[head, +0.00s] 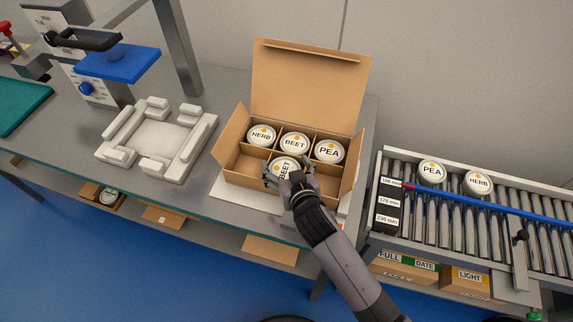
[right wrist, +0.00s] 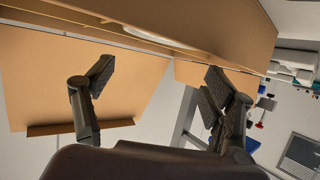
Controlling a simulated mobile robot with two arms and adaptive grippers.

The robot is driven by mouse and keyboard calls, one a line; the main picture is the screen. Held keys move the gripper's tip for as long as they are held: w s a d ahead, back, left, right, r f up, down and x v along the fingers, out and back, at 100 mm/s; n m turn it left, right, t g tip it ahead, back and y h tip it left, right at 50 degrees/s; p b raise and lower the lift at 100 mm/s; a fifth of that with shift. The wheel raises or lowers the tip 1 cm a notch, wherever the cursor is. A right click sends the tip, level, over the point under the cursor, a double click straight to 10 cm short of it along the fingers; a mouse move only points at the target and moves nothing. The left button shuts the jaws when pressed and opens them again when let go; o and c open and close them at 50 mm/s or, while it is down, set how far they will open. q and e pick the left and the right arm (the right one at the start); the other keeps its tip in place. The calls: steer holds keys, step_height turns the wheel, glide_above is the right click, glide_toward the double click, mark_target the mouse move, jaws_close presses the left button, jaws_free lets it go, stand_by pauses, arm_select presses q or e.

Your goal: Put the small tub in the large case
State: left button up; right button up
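The large case (head: 234,133) is an open cardboard box with dividers, its lid raised at the back. Three white tubs fill its back row: a HERB tub (head: 261,135), a BEET tub (head: 294,144) and a PEA tub (head: 329,151). Another BEET tub (head: 284,168) is at the front middle, partly hidden by my right gripper (head: 290,179). In the right wrist view the fingers of that gripper (right wrist: 152,85) stand wide apart with nothing visible between them. A white tub edge (right wrist: 160,37) shows beyond them. My left gripper is not in view.
A roller conveyor (head: 450,222) at right carries a PEA tub (head: 432,172) and a HERB tub (head: 479,183), with a blue rail (head: 490,206) across it. A white fixture (head: 157,139) stands left of the case. The case's front left compartment looks empty.

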steer(key=o, duration=0.3)
steer(key=shift+r, duration=0.3)
steer(key=shift+r+p, duration=0.5)
steer(key=shift+p, duration=0.05)
steer(key=shift+f+b+v, duration=0.2)
steer(key=shift+b+v, duration=1)
steer(key=shift+v, duration=4.8)
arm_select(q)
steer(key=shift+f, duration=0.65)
arm_select(e)
steer(key=shift+d, duration=0.1)
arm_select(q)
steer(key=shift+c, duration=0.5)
arm_select(e)
steer(key=shift+f, duration=0.1)
